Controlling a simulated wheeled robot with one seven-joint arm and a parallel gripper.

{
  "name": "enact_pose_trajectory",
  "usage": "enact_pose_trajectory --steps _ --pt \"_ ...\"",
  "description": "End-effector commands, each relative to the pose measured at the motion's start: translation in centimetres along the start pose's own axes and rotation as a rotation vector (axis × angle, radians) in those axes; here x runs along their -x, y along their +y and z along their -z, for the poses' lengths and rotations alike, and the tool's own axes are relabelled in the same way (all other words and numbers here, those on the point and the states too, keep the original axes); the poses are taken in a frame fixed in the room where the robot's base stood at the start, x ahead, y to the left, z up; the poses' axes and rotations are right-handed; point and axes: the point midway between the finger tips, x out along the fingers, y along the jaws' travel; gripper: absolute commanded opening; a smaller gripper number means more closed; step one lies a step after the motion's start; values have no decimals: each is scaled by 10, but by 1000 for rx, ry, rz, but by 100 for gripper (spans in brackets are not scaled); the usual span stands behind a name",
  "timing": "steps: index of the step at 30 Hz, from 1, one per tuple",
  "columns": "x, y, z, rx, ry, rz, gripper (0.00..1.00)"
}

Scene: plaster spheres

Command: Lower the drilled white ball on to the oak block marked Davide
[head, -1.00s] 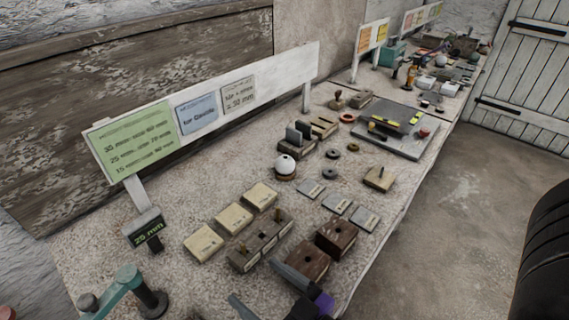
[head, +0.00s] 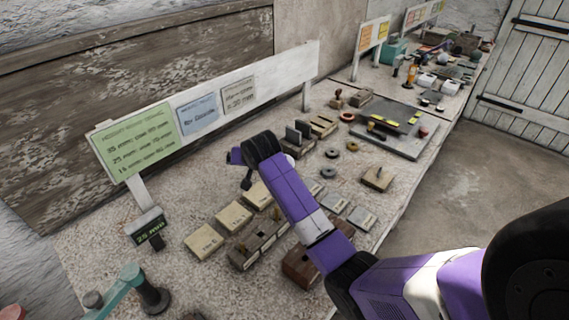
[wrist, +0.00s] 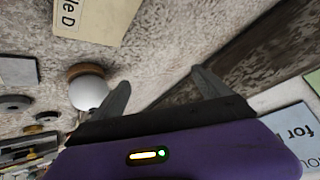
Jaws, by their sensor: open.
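The white ball (wrist: 88,90) sits on a round brown wooden base in the wrist view, left of my left finger. In the head view my arm hides most of it. Its drilled hole does not show now. My gripper (wrist: 160,80) is open and empty above the bench, its fingers spread with only the bench top and wall boards behind them. Pale wooden blocks (head: 205,241) lie in a slanting row in the head view, their lettering too small to read. One block (wrist: 95,15) at the wrist view's top edge shows only "le D".
A drilled wooden holder (head: 257,243) and dark brown blocks (head: 303,265) lie near the front edge. A signboard (head: 285,72) at the back carries a blue card (head: 198,114) seeming to read "for Davide". A display (head: 148,228) reads 25 mm. Grey plates (head: 362,217) lie right of my arm.

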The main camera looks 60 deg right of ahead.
Motion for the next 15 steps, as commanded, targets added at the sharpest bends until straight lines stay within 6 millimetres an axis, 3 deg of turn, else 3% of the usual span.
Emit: enact_pose_trajectory --steps 1,6,10,15 --pt "-1 18 15 -42 -52 -75 88" --pt "7 66 28 -169 -199 -284 88" --pt "19 89 35 -236 -262 -394 88" --pt "24 103 36 -274 -296 -457 88"
